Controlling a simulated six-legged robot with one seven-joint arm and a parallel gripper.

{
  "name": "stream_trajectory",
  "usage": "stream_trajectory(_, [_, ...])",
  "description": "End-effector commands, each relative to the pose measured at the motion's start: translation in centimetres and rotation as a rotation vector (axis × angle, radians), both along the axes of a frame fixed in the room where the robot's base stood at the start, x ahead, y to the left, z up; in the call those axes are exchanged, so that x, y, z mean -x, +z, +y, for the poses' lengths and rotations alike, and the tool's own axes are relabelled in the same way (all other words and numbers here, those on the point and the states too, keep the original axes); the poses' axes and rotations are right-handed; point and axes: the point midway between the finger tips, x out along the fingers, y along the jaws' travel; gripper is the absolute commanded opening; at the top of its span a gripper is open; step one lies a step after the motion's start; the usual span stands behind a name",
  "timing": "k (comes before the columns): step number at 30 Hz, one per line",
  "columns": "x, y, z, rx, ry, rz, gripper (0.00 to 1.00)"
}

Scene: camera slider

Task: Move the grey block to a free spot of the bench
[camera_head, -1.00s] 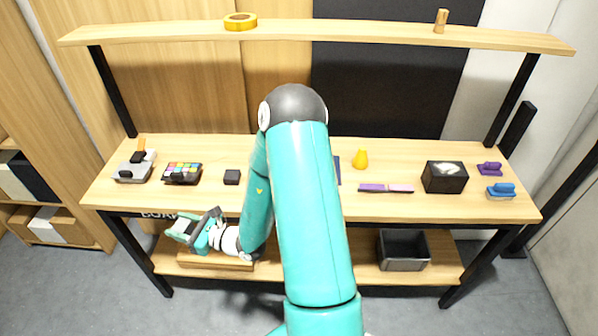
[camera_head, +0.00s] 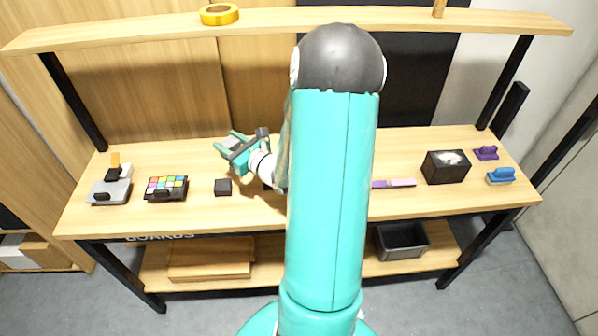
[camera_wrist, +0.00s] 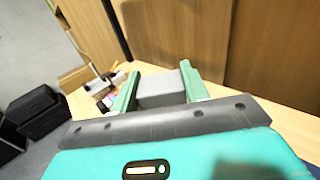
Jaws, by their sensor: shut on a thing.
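My gripper (camera_head: 235,145) is above the back part of the wooden bench (camera_head: 340,212), left of the middle in the head view. In the wrist view its two green fingers (camera_wrist: 161,86) are shut on the grey block (camera_wrist: 160,90), one finger on each side. In the head view the grey block (camera_head: 231,143) shows as a small light patch between the fingers. It appears raised off the bench top, though the gap is hard to judge. My arm hides the middle of the bench.
A small dark cube (camera_head: 223,187) lies on the bench below my gripper, with a colour palette (camera_head: 166,188) and a grey device (camera_head: 110,190) to its left. A black box (camera_head: 446,167), a purple-pink strip (camera_head: 394,184) and two brushes stand right. An upper shelf (camera_head: 280,20) overhangs behind.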

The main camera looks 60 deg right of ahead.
Motion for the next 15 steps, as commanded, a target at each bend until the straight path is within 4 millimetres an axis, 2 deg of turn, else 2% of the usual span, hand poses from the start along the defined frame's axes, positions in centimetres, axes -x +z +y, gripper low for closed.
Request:
stream_trajectory(6, [1.6,0.9,-0.8,0.003,-0.024,-0.007,0.22])
stream_trajectory(11, [0.8,0.0,-2.2,0.000,-0.025,-0.004,0.22])
stream_trajectory(15, [0.0,-1.3,-5.1,0.000,-0.028,-0.007,0.22])
